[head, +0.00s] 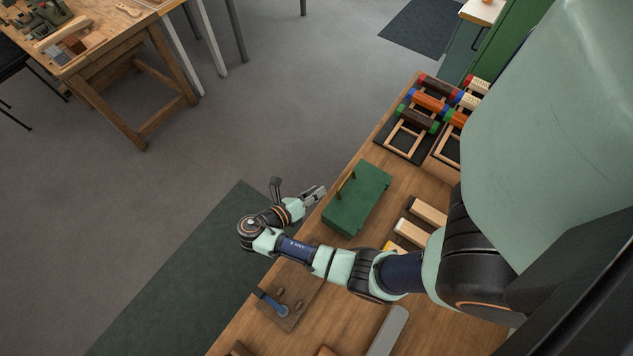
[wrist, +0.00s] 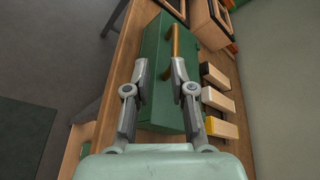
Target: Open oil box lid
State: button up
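The green oil box (head: 360,200) stands on the wooden workbench, with its lid appearing shut. A brass-coloured handle (head: 346,184) runs along the lid's left side; it also shows in the wrist view (wrist: 175,40). My gripper (head: 318,192) is just left of the box, near the bench edge. In the wrist view my gripper (wrist: 160,68) has its two fingers spread with nothing between them. They point toward the box (wrist: 160,100) and its handle, and the fingertips overlap the box in the picture. I cannot tell whether they touch it.
Several pale wooden blocks (head: 411,233) lie right of the box. Racks with coloured rollers (head: 418,118) stand behind it. A board with a blue tool (head: 272,303) and a grey bar (head: 388,330) lie in front.

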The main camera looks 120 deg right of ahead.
aim_at(345, 180)
jog(key=s+f+b, duration=0.1)
jog(key=s, duration=0.2)
jog(key=s+f+n+g+y+b, duration=0.1)
jog(key=s, duration=0.3)
jog(key=s+g+b, duration=0.1)
jog(key=s, duration=0.3)
jog(key=shift+a+f, duration=0.2)
jog(key=shift+f, duration=0.2)
jog(key=shift+c, duration=0.4)
grip_shut()
